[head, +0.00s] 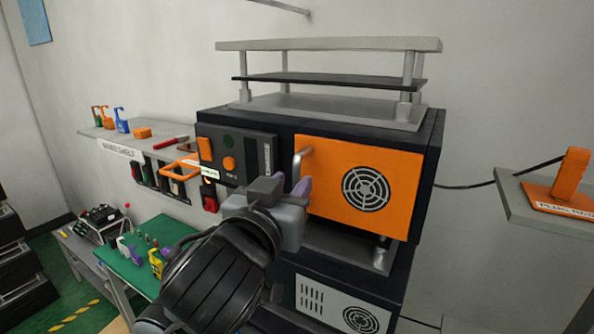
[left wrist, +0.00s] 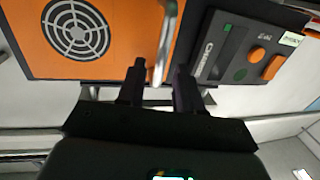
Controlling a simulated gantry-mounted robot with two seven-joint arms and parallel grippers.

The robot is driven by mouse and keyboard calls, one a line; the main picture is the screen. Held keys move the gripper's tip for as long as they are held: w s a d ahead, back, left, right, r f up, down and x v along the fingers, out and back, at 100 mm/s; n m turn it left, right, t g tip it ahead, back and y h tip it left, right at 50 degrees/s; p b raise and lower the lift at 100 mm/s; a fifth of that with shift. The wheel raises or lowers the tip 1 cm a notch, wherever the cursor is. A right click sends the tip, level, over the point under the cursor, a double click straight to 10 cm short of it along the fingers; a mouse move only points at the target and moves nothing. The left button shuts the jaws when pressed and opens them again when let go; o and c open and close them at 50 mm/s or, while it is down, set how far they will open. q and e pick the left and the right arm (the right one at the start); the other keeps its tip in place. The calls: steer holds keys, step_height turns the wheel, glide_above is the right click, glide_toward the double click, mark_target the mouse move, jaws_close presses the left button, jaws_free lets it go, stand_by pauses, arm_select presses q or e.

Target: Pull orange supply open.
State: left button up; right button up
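The orange supply panel (head: 362,187), with a round fan grille, is on the front of a dark cabinet and looks closed. Its silver bar handle (head: 299,160) stands at the panel's left edge. My left gripper (head: 288,187) is in front of the handle's lower part, hiding some of it. In the left wrist view, the orange panel (left wrist: 110,55) is at upper left and the handle (left wrist: 165,45) lies between the lines of the two spread fingers (left wrist: 160,85). The gripper is open; contact with the handle cannot be told. My right gripper is not in view.
A dark control module (head: 236,155) with an orange knob is left of the panel. A grey shelf (head: 150,143) with small tools is on the left wall. A green-topped table (head: 150,250) stands lower left. Another shelf (head: 540,215) holds an orange plug at right.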

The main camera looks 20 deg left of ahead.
mark_target(296, 179)
arm_select(q)
steer(key=shift+w+a+p, duration=0.15)
steer(key=shift+w+p, duration=0.3)
steer(key=shift+w, duration=1.5)
jaws_close()
